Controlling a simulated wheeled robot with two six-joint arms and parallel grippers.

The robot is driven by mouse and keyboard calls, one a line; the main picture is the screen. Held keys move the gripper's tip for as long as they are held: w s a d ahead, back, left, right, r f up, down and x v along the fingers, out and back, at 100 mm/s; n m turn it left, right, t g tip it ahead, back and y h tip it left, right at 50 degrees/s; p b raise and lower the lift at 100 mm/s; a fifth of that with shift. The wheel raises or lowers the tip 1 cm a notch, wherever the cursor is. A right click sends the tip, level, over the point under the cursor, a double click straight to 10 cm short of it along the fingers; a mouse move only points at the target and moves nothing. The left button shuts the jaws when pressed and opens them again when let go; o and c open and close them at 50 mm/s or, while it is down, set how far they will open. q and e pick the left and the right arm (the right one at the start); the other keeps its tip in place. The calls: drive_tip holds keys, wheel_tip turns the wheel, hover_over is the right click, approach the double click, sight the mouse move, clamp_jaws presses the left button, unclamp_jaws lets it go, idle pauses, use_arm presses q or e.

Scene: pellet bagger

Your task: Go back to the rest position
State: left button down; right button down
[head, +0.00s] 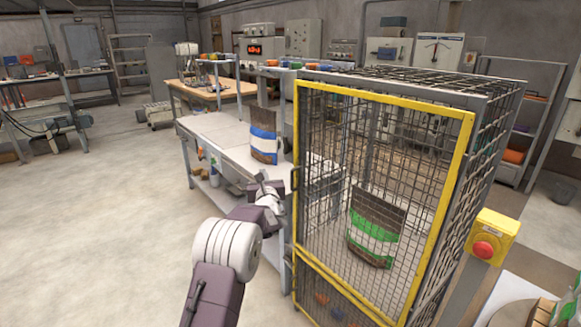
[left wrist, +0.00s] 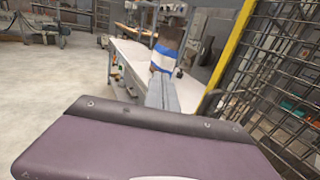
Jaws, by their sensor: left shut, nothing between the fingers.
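My left gripper (head: 258,184) is shut and empty. It is in front of the white workbench and just left of the cage door's edge. In the left wrist view its grey fingers (left wrist: 162,94) are together, with a bag partly behind them. The yellow-framed mesh door (head: 384,95) appears shut on the cage. A brown bag with a green band (head: 375,228) stands inside the cage, seen through the mesh. A bag with a blue band (head: 263,148) stands upright on the workbench (head: 212,130); it also shows in the left wrist view (left wrist: 164,58). My right gripper is not in view.
A yellow box with a red button (head: 484,249) is at the cage's right. The cage's mesh wall stands close to the right of my left arm. The floor (head: 90,230) on the left is open. A wooden bench (head: 205,92) and control cabinets stand farther back.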

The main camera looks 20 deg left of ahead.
use_arm(q)
drive_tip(key=s+d+r+n, duration=0.2)
drive_tip(key=s+r+n, duration=0.1)
drive_tip(key=s+r, duration=0.25)
drive_tip(key=s+d+f+n+g+h, duration=0.1)
drive_tip(key=s+f+n+g, duration=0.95)
drive_tip(key=s+f, duration=0.6)
drive_tip(key=s+d+f+n+g+h, duration=0.2)
drive_tip(key=s+d+f+n+h, duration=0.2)
drive_tip(key=s+d+f+n, duration=0.5)
drive_tip(key=s+d+f+n+g+h, duration=0.2)
drive_tip(key=s+d+n+h, duration=0.25)
drive_tip(key=s+n, duration=0.55)
wheel_tip(320, 180, up, 21)
drive_tip(key=s+m+p, duration=0.1)
drive_tip(key=m+p, duration=0.1)
drive_tip(key=p, duration=1.8)
drive_tip(key=shift+s+d+y+p, duration=0.4)
drive_tip(key=shift+d+y, duration=0.05)
